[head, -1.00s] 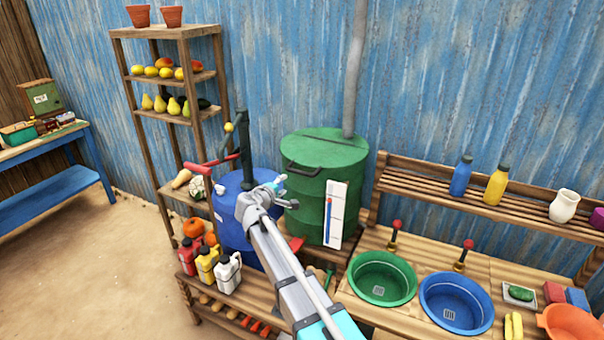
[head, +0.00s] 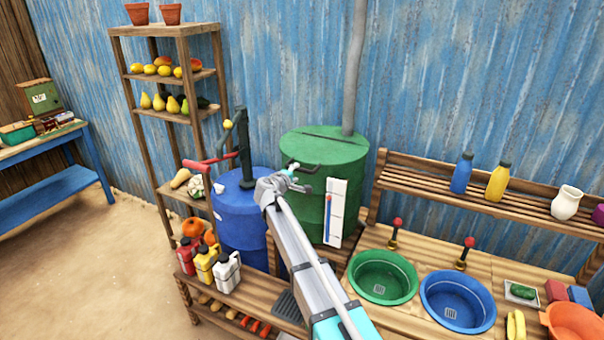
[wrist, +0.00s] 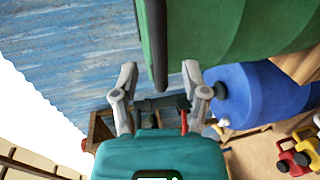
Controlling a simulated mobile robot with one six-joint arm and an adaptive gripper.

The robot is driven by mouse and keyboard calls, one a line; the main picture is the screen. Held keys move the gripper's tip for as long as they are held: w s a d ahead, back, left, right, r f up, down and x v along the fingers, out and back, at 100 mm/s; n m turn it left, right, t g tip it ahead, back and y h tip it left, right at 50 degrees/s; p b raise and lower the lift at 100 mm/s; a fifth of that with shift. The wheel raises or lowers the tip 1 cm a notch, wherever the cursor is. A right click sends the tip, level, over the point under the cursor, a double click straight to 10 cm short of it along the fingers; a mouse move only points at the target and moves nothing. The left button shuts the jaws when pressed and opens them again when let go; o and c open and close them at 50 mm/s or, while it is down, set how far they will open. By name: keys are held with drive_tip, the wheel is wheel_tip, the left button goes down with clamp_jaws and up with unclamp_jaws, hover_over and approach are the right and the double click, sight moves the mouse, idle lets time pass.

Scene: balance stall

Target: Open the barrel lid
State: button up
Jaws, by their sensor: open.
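The green barrel (head: 340,170) stands against the wall with its flat lid (head: 330,140) down on top. A dark handle bar at the lid's front edge is mostly covered by my gripper (head: 300,177) in the head view. In the wrist view the dark handle (wrist: 157,45) runs between the two fingers of my gripper (wrist: 160,70), in front of the green barrel (wrist: 230,25). My gripper is open, one finger on each side of the bar. I cannot tell whether either finger touches it.
A blue barrel (head: 240,215) with a dark hand pump (head: 243,150) and red lever stands close to the left. A grey pipe (head: 355,70) rises behind the green barrel. A white gauge board (head: 335,215) is on its front. Basins stand on the counter at right.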

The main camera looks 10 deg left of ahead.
sight(300, 170)
drive_tip(key=shift+b+x, duration=0.3)
drive_tip(key=shift+x, duration=1.8)
clamp_jaws()
